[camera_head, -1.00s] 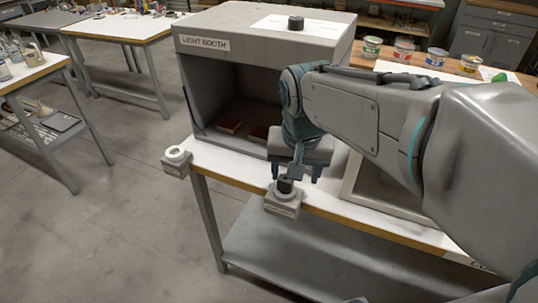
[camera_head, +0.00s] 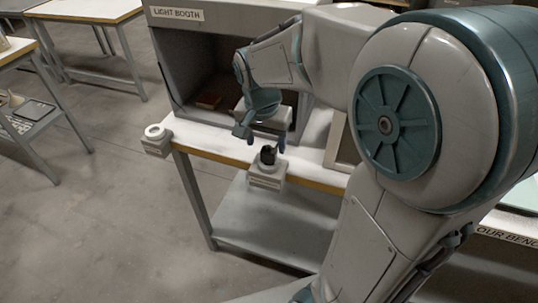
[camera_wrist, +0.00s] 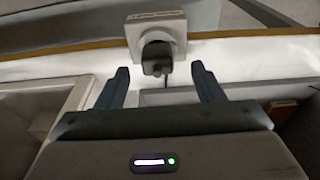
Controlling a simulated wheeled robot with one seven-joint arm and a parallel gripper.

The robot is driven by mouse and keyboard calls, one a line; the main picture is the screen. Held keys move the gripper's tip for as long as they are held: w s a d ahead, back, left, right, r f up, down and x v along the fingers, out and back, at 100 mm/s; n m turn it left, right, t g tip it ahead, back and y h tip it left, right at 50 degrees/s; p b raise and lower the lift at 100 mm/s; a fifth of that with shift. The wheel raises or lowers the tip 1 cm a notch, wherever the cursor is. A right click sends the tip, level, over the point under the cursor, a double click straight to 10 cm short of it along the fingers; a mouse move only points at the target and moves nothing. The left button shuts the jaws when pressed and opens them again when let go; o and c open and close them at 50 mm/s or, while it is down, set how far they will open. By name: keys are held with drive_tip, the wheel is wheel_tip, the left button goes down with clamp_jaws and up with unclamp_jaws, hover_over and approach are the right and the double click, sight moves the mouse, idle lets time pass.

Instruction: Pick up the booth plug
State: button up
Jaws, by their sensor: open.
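A black plug (camera_head: 268,154) sits in a pale labelled socket box (camera_head: 266,178) at the front edge of the white bench. I take it to be the booth plug; the label is too small to read. In the wrist view the plug (camera_wrist: 156,57) shows in line with the gap between my fingers, around their tips, with a short cord end. The box (camera_wrist: 172,24) lies just beyond it. My gripper (camera_head: 262,138) is open and empty, beside the plug on the booth side. Its fingers (camera_wrist: 160,70) stand apart on either side of the plug's line, with clear gaps.
Another pale box (camera_head: 156,146) with a white ring is on the bench edge to the left. The light booth (camera_head: 190,55) stands behind my gripper, with a brown block (camera_head: 208,101) inside.

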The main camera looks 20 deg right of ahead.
sight(269, 149)
drive_tip(key=f, duration=0.3)
drive_tip(key=d+f, duration=0.1)
drive_tip(key=shift+w+f, duration=0.35)
drive_tip(key=c, duration=1.1)
drive_tip(key=shift+o, duration=0.2)
drive_tip(key=shift+r, duration=0.1)
